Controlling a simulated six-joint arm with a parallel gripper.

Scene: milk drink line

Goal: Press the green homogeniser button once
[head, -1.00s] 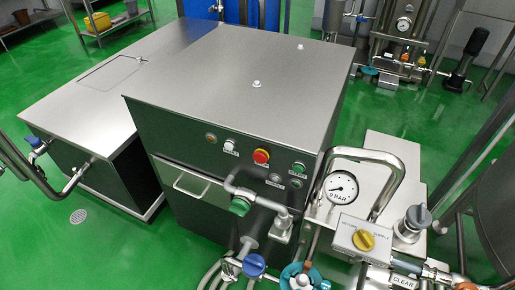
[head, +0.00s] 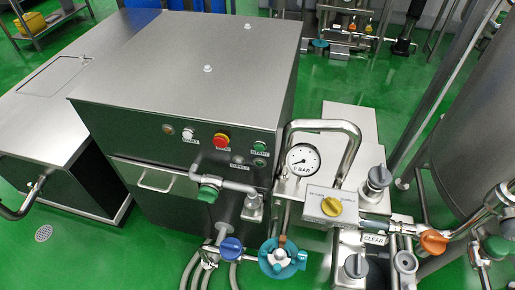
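The homogeniser is a large steel cabinet (head: 190,70) in the middle of the head view, with a dark front panel. A small green button (head: 260,146) sits at the right end of the panel's upper row, with a light label just below it that seems to read START. A small dark round fitting (head: 259,162) is just below the green button. Nothing covers the green button. My gripper is not in this view.
A bent steel pipe with a green cap (head: 208,193) stands in front of the panel. A pressure gauge (head: 303,159) and steel pipe loop are to the right. A box with a yellow knob (head: 331,206), valves and a tank (head: 485,130) fill the right side.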

